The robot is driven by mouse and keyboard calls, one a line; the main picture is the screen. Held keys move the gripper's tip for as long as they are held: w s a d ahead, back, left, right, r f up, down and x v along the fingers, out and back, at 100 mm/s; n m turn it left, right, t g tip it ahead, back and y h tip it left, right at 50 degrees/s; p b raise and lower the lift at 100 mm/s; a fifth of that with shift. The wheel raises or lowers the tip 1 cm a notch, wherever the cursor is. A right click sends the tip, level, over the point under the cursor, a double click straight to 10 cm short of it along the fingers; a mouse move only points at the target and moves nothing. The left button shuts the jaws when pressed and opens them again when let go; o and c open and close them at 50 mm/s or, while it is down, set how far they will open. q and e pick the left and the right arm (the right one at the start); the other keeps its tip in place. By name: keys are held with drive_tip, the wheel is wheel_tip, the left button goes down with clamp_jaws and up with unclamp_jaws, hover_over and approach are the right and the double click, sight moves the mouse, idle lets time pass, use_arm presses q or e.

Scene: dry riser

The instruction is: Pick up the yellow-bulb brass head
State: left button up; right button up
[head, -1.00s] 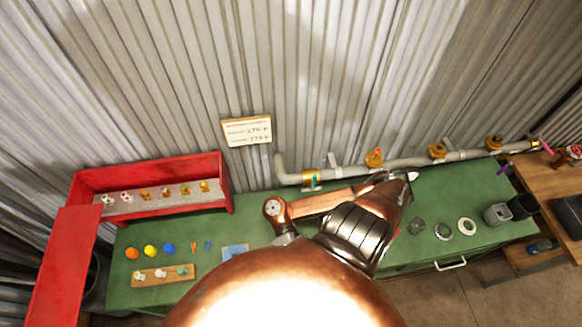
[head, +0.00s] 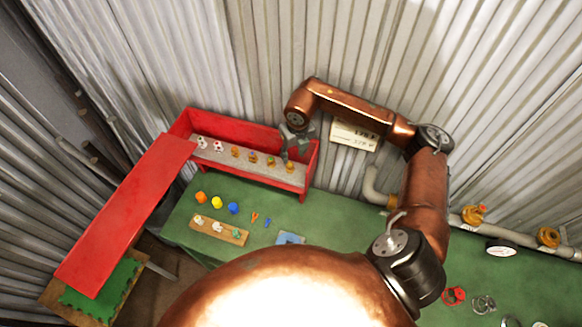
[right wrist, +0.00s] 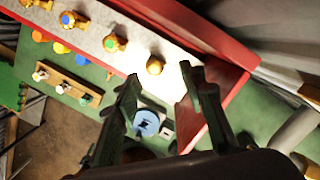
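The yellow-bulb brass head (head: 288,167) stands at the right end of a row of heads in the open red box. It also shows in the right wrist view (right wrist: 155,65), where its bulb looks yellow. My right gripper (head: 296,152) is above the right end of the box, by this head. In the right wrist view my right gripper (right wrist: 160,75) is open and empty, and the head appears in the gap between its fingertips. I cannot tell how far below the tips it is. My left gripper is not in view.
Other brass heads (head: 252,157) and two white ones (head: 210,145) share the red box (head: 303,180). Its right end wall is close to my gripper. Coloured caps (head: 233,208) and a wooden rack (head: 220,232) lie on the green bench (head: 330,222). A wall sign (head: 354,136) is behind my arm.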

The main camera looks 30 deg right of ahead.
sight(290, 164)
drive_tip(key=shift+w+a+f, duration=0.1)
drive_tip(key=shift+a+f, duration=0.15)
drive_tip(key=shift+f, duration=0.65)
drive_tip(key=f+p, duration=0.1)
drive_tip(key=f, duration=0.2)
drive_tip(key=f+p, duration=0.1)
drive_tip(key=shift+w+a+f+p, duration=0.2)
drive_tip(key=shift+w+p, duration=0.05)
drive_tip(key=shift+p, duration=0.1)
drive_tip(key=shift+f, duration=0.45)
clamp_jaws()
